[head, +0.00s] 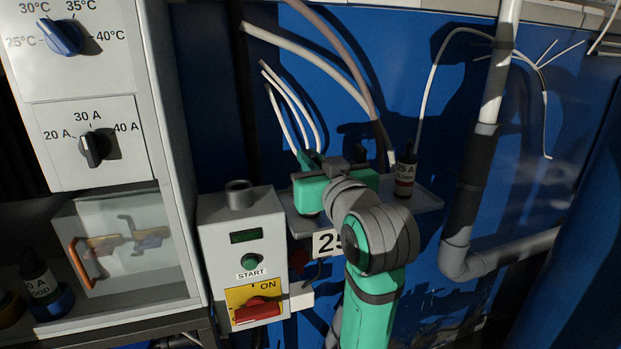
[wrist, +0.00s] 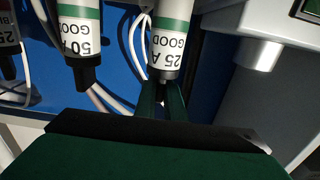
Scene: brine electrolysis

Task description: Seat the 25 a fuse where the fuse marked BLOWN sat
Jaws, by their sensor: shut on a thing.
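In the wrist view, a fuse labelled 25 A GOOD (wrist: 168,55), white with a green band, has its dark tip between the fingers of my gripper (wrist: 163,98). My gripper is shut on it. In the head view my gripper (head: 325,178) is over the left part of a grey shelf (head: 425,200), and the held fuse is mostly hidden. A 25 A fuse with a red band (head: 405,175) stands at the shelf's right; its lower label is too small to read there. In the wrist view its label (wrist: 10,50) begins "BL". A 50 A GOOD fuse (wrist: 78,40) stands between them.
A control box (head: 245,250) with START button and red ON switch stands left of the shelf. A pipe (head: 470,190) runs right of the shelf.

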